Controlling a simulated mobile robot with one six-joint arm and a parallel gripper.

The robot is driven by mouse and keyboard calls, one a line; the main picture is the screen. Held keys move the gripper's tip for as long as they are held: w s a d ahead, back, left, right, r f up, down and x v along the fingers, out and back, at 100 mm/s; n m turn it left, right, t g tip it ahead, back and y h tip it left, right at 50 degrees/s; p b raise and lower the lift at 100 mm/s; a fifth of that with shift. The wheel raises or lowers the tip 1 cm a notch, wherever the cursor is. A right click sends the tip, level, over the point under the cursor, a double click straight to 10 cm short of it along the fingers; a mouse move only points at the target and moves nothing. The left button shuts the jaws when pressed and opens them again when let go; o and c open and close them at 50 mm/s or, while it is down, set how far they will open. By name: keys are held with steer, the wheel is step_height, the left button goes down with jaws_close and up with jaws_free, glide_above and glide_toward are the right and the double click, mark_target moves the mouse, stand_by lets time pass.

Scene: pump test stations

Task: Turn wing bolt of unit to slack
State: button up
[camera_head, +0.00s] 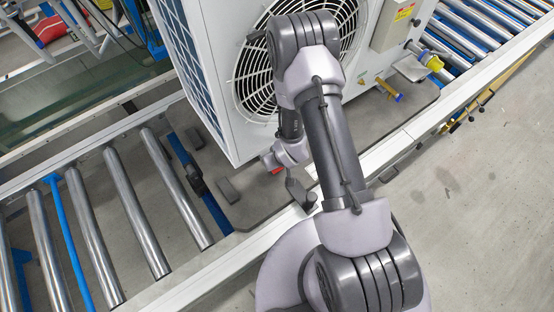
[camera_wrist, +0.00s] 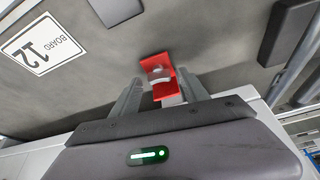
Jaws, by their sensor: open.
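A small red bracket-like part (camera_wrist: 158,72) with a pale curved piece on it shows in the wrist view, between and just beyond the fingertips; it is probably the wing bolt, but I cannot tell for sure. My gripper (camera_wrist: 161,88) is open, its two grey fingers on either side of the red part; contact cannot be told. In the head view a speck of red (camera_head: 277,170) shows beside my wrist at the foot of the unit (camera_head: 210,75), a white box with a round fan grille. My arm hides part of the unit.
The unit stands on a grey board (camera_head: 255,205), labelled "BOARD 12" (camera_wrist: 38,47) in the wrist view. Dark blocks (camera_head: 228,190) lie on it. Metal rollers (camera_head: 135,213) run at left, and a white rail (camera_head: 235,262) borders the conveyor. Open floor (camera_head: 480,180) is at right.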

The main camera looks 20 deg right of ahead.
steer(key=p+v, duration=0.5)
steer(key=v, duration=1.2)
steer(key=shift+r, duration=0.1)
step_height(320, 180, up, 15)
steer(key=w+d+m+h+b, duration=0.1)
steer(key=m+b, duration=0.2)
steer(key=s+a+r+m+y+b, duration=0.1)
steer(key=s+a+r, duration=0.2)
steer(key=s+r, duration=0.4)
steer(key=s+a+r+m+t+y+b, duration=0.1)
steer(key=s+a+r+m+b, duration=0.1)
steer(key=s+r, duration=0.4)
steer(key=shift+s+a+r, duration=0.35)
steer(key=shift+a+r, duration=0.1)
steer(key=shift+a, duration=0.05)
